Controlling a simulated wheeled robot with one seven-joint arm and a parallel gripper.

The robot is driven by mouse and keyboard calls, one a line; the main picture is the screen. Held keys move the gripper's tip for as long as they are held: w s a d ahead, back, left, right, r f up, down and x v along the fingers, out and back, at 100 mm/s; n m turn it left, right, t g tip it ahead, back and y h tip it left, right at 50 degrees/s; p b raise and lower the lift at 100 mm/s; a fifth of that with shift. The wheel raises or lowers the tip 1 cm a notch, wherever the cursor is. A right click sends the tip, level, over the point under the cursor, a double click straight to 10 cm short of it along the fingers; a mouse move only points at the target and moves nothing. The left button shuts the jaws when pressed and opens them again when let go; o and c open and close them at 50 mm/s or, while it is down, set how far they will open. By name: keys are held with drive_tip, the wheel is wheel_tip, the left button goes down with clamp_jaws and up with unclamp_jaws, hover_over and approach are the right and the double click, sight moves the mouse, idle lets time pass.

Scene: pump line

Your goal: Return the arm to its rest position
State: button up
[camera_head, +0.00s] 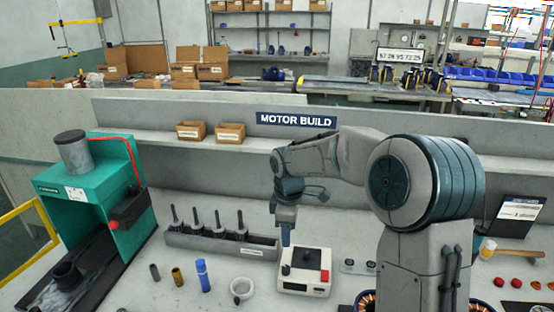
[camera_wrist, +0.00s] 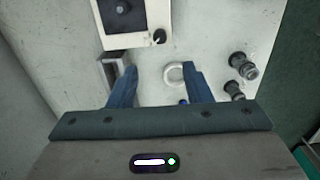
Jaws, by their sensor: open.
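My arm reaches in from the right of the head view and bends down over the bench. My gripper (camera_head: 287,238) points downward above the bench, beside the back left part of a white device (camera_head: 303,288) with a dark top. In the wrist view my gripper (camera_wrist: 160,84) shows two blue fingers spread apart with nothing held between them. A white ring (camera_wrist: 173,74) lies on the bench below, seen between the fingers. The white device (camera_wrist: 138,36) is at the top of that view.
A grey rack (camera_head: 200,245) with several upright dark tools stands behind loose cylinders, including a blue one (camera_head: 203,275). A green press (camera_head: 100,190) stands at left. A shelf (camera_head: 165,140) with small cardboard boxes runs behind. Red parts (camera_head: 516,283) lie at right.

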drive_tip(key=s+d+r+m+t, duration=0.1)
drive_tip(key=s+d+r+m, duration=0.1)
drive_tip(key=s+m, duration=0.3)
drive_tip(key=s+d+r+m+t, duration=0.1)
drive_tip(key=s+d+m, duration=0.4)
drive_tip(key=s, duration=0.7)
drive_tip(key=s+d+r+m+t, duration=0.1)
drive_tip(key=s+d+r+m, duration=0.2)
drive_tip(key=s, duration=0.6)
drive_tip(key=m, duration=0.2)
drive_tip(key=shift+d+r+m, duration=0.2)
drive_tip(key=shift+d+m, duration=0.15)
drive_tip(key=shift+m, duration=0.05)
